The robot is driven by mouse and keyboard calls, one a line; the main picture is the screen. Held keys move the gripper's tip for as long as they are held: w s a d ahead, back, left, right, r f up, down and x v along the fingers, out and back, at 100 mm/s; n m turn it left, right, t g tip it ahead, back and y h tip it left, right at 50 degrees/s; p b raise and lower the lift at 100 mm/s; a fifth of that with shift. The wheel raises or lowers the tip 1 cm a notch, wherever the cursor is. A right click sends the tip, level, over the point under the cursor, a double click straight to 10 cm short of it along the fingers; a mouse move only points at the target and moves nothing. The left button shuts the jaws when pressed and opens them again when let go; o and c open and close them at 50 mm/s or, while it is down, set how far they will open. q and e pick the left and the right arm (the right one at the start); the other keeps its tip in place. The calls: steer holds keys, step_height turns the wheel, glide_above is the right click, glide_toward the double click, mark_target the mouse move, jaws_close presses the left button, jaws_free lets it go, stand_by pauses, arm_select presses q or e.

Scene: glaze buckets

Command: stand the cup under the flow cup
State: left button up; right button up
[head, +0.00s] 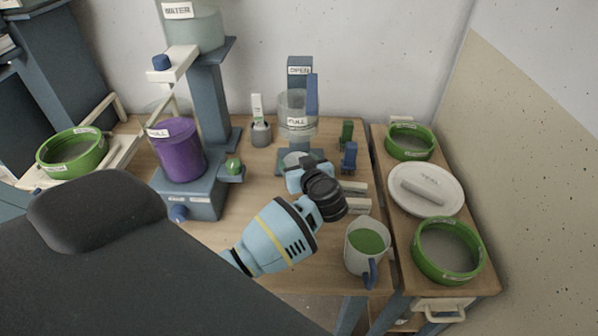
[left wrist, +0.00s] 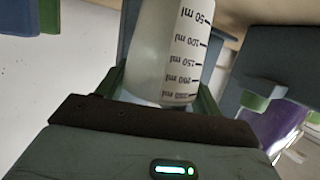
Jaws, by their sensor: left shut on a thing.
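The flow cup (head: 297,125) is a clear vessel labelled FULL, held on a blue stand with an OPEN sign (head: 299,70). The cup (left wrist: 165,50) is translucent white with ml marks and fills the space between my fingers in the left wrist view. In the head view a little of the cup (head: 296,158) shows below the flow cup, at the stand's foot. My left gripper (head: 298,172) is shut on it from the front. The gripper hides the cup's lower part, so I cannot tell whether it touches the base. My right gripper is not in view.
A purple bucket (head: 180,152) stands left on a blue unit below a WATER vessel (head: 193,28). A white mug (head: 366,250) with green contents stands front right. Small green (head: 346,133) and blue (head: 349,156) items stand right of the stand. Green-rimmed sieves (head: 447,252) lie further right.

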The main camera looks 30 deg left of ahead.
arm_select(q)
steer(key=shift+f+b, duration=0.3)
steer(key=shift+f, duration=1.4)
steer(key=shift+f, duration=0.1)
steer(key=o, duration=1)
steer(key=shift+o, duration=0.2)
steer(key=v, duration=0.7)
steer(key=shift+d+p, duration=0.2)
steer(key=shift+p, duration=0.15)
steer(key=shift+s, duration=0.15)
